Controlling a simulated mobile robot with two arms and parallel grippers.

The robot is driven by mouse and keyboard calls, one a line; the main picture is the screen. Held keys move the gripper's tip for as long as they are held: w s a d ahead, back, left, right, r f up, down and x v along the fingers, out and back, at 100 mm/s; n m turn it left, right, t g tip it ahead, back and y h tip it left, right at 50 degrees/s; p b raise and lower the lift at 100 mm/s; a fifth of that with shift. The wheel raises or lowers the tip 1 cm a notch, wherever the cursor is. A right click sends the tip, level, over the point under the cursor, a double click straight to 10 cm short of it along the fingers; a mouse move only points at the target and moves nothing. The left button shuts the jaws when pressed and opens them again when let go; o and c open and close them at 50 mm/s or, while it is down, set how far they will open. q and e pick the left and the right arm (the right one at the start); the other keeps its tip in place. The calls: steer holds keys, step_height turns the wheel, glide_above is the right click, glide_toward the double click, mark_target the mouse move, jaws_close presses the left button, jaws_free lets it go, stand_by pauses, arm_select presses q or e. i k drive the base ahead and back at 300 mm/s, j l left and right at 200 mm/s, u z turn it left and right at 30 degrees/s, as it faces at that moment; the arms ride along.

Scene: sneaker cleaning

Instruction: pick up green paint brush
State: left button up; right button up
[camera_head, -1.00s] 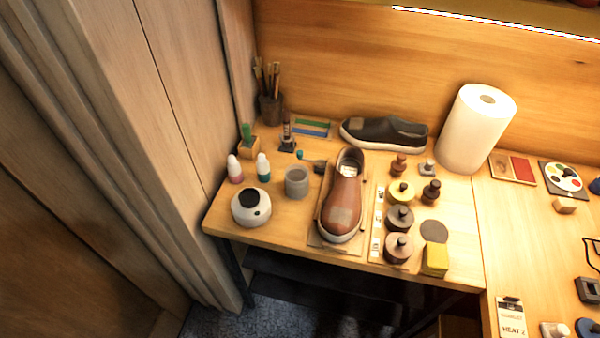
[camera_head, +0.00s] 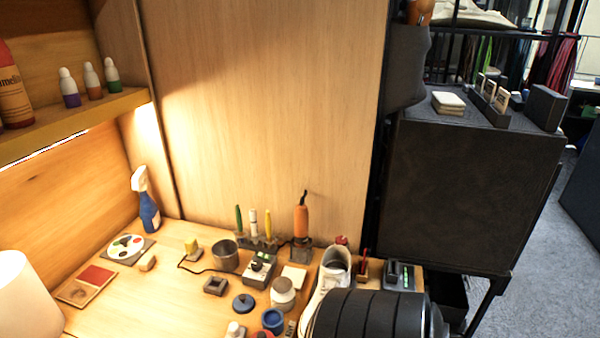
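A slim tool with a green handle (camera_head: 239,219), which may be the green paint brush, stands upright near the back of the bench. It is in a row with a white tool (camera_head: 254,221) and a yellow-green tool (camera_head: 268,223), by a dark holder. Their lower ends are partly hidden and too small to make out. Neither of my grippers is in view.
A grey cup (camera_head: 225,256), a control box (camera_head: 259,269) and an orange-handled tool (camera_head: 301,218) stand close by. A white shoe (camera_head: 332,272) is partly hidden at front right. A blue spray bottle (camera_head: 149,213) stands at the left. The left bench surface has free room.

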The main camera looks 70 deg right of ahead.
mark_target(238, 212)
steer(key=z, duration=0.45)
steer(key=i+z, duration=0.1)
steer(key=z, duration=0.3)
steer(key=l+z, duration=0.1)
steer(key=z, duration=0.35)
steer(key=i+z, duration=0.1)
steer(key=z, duration=0.75)
steer(key=k+j+z, duration=0.15)
steer(key=z, duration=0.25)
steer(key=k+j+z, duration=0.15)
steer(key=z, duration=0.3)
steer(key=k+z, duration=0.2)
steer(key=z, duration=0.2)
